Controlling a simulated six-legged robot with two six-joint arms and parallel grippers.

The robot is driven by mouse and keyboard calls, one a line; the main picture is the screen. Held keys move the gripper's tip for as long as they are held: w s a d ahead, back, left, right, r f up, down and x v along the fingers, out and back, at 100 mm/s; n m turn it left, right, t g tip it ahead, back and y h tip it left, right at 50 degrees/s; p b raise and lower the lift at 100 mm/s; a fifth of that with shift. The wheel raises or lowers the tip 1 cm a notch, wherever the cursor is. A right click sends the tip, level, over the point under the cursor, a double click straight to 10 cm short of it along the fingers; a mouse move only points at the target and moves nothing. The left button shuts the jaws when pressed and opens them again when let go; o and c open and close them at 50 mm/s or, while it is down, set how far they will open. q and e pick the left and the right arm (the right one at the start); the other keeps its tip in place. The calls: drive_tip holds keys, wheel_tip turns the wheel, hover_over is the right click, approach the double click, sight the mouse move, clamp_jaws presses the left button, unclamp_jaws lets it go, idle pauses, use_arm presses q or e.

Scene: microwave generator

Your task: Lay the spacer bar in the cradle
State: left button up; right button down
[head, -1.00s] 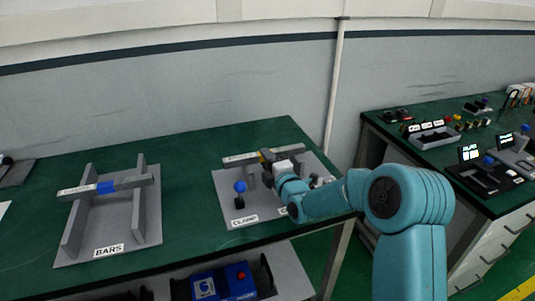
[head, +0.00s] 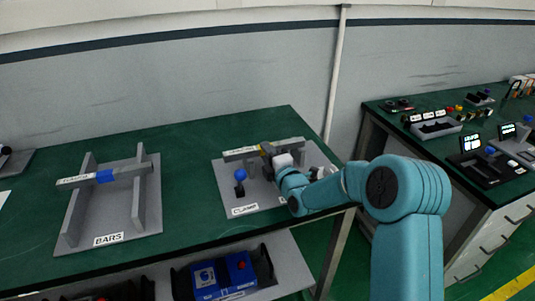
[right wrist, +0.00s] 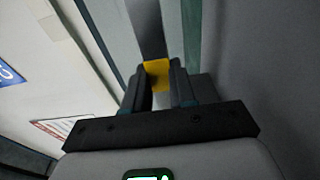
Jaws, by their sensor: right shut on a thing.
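A grey bar with a yellow middle band, apparently the spacer bar (head: 239,154), lies across the grey fixture plate marked CLAMP (head: 225,190). Its label is too small to read surely. My right gripper (head: 268,150) is shut on the bar at the yellow band, which shows between the fingers (right wrist: 160,82) in the right wrist view. The cradle seems to be the grey supports on this plate, partly hidden by my gripper and arm. I cannot tell whether the bar rests on them or is just above. My left gripper is not in view.
A blue-knobbed lever (head: 240,183) stands on the plate left of my gripper. A rack marked BARS (head: 144,205) on the left holds a bar with a blue band (head: 105,176). Green bench is clear between. Another bench (head: 400,115) with devices stands right.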

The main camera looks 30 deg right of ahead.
drive_tip(key=shift+f, duration=0.1)
drive_tip(key=c, duration=0.8)
unclamp_jaws()
drive_tip(key=shift+c, duration=0.2)
drive_tip(key=shift+s, duration=0.1)
drive_tip(key=s+b, duration=0.1)
drive_tip(key=s, duration=0.4)
drive_tip(key=s+a+b, duration=0.1)
drive_tip(key=s, duration=0.4)
drive_tip(key=s+a+b, duration=0.1)
drive_tip(key=s, duration=0.5)
drive_tip(key=shift+b, duration=0.4)
drive_tip(key=shift+s, duration=0.1)
